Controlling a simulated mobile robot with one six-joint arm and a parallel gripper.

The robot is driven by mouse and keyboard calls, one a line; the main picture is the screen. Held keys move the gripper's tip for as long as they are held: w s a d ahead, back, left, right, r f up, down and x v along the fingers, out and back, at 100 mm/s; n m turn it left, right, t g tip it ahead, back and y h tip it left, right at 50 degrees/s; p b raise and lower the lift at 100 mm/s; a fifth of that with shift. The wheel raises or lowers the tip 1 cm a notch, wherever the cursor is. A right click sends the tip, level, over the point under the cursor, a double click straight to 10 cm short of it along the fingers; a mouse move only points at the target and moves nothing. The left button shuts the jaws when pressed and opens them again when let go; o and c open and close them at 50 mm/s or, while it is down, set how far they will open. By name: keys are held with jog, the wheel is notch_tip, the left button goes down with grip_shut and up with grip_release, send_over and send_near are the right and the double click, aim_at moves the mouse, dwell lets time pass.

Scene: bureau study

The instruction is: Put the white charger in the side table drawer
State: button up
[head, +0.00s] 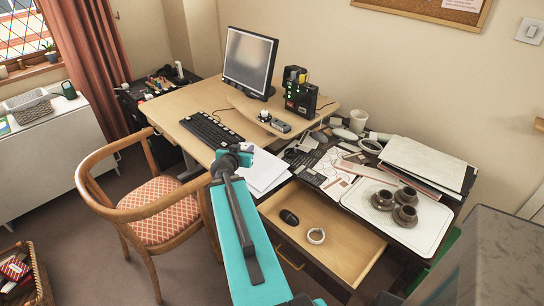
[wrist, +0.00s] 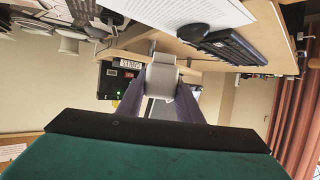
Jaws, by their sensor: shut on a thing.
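In the wrist view, which is upside down, my gripper (wrist: 161,92) is shut on a pale grey-white block, the white charger (wrist: 162,74). Its two dark fingers press on either side of it, and its lower part is partly hidden between them. In the head view my arm stands in front of the desk; I cannot make out the fingers or the charger there. The side table drawer (head: 345,246) is pulled open below the cluttered dark top.
The desk carries a monitor (head: 249,62), a keyboard (head: 209,129) and a black boxy device (head: 301,95). White papers (head: 266,171) lie beside the drawer. A white tray (head: 424,226) with brown cups stands above the drawer's right side. A wooden chair (head: 160,208) stands left of my arm.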

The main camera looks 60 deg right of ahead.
jog(key=w+a+r+n+t+y, duration=0.35)
jog(key=w+a+r, duration=0.25)
jog(key=w+a, duration=0.6)
jog(key=w+a+r+n+t+y, duration=0.25)
jog(key=w+a+r+n, duration=0.2)
jog(key=w+a, duration=0.8)
jog(key=w+a+r+n+t+y, duration=0.1)
jog(key=a+r, duration=0.3)
jog(key=a, duration=0.6)
jog(key=w+a+r+n+t+y, duration=0.1)
jog(key=w+a+r+n+y, duration=0.1)
jog(key=a, duration=0.9)
jog(key=w+a+r+n+t+y, duration=0.1)
jog(key=w+a+r+n+y, duration=0.1)
jog(key=a+r, duration=0.5)
jog(key=a+n+y, duration=0.1)
jog(key=a, duration=0.2)
jog(key=shift+w+a+y, duration=0.15)
jog(key=shift+a+y, duration=0.25)
jog(key=shift+d, duration=0.1)
